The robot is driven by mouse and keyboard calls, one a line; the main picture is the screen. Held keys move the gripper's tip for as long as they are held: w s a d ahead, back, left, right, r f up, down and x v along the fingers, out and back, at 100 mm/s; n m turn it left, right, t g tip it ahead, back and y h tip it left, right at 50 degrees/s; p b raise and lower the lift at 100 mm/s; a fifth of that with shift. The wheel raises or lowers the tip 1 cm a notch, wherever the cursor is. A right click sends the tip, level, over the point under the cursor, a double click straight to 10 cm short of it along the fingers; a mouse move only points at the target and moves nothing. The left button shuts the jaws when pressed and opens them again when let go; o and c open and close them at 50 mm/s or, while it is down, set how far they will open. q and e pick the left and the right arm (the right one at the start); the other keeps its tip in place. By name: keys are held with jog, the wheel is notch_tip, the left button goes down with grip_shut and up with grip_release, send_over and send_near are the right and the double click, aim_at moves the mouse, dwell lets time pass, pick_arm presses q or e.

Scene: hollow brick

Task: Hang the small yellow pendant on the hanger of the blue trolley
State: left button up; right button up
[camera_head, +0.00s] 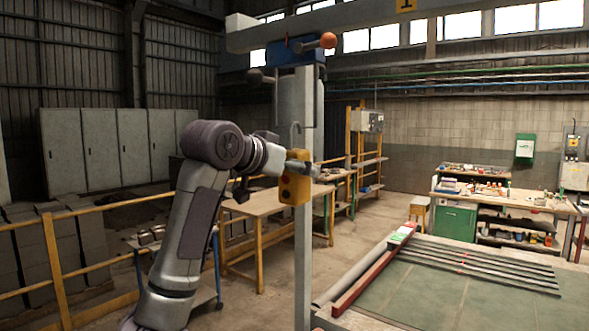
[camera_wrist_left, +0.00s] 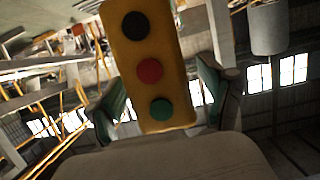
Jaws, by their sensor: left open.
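The small yellow pendant (camera_head: 294,189) is a box hanging upright in front of the grey post, with a grey hook (camera_head: 295,133) above it. In the left wrist view the pendant (camera_wrist_left: 148,88) shows black, red and green buttons. My left gripper (camera_head: 299,166) is at its upper part, open, with one finger on each side of it. I cannot tell whether the fingers touch it. The blue trolley (camera_head: 292,52) is on the overhead beam, well above the pendant. A thin grey hanger (camera_head: 276,98) hangs below the trolley. My right gripper is not in view.
A grey post (camera_head: 304,240) stands right behind the pendant. A wooden table (camera_head: 265,204) and yellow railings (camera_head: 100,208) are behind my arm. A green-topped table with metal bars (camera_head: 480,262) is at the right. Open air lies between the pendant and the trolley.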

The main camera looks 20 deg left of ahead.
pick_arm(q)
jog(key=v, duration=1.2)
jog(key=d+f+n+g+y, duration=0.1)
jog(key=d+f+g, duration=0.1)
jog(key=f, duration=1.7)
jog(key=d+f+g+y, duration=0.1)
jog(key=f+g, duration=0.2)
jog(key=f, duration=1.5)
jog(key=s+d+f+g+y, duration=0.1)
jog(key=s+f+g+y, duration=0.1)
jog(key=s+f, duration=1.4)
jog(key=s+f+n+g, duration=0.15)
jog(key=s+f, duration=0.25)
jog(key=s, duration=0.4)
jog(key=s+f+m+g, duration=0.1)
jog(key=s+f+g, duration=0.1)
jog(key=s+f, duration=0.45)
notch_tip(320, 180, down, 29)
jog(key=s+b, duration=0.2)
jog(key=b, duration=0.5)
jog(key=s+a+f+g+b, duration=0.1)
jog(key=s+f+b, duration=0.2)
jog(key=s+f, duration=0.5)
jog(key=s+a+f+g+y+b, duration=0.1)
jog(key=s+a+f+b, duration=0.1)
jog(key=s+f, duration=0.7)
notch_tip(320, 180, down, 7)
jog(key=shift+a+f+b, duration=0.2)
jog(key=shift+a+b, duration=0.15)
jog(key=shift+b, duration=0.1)
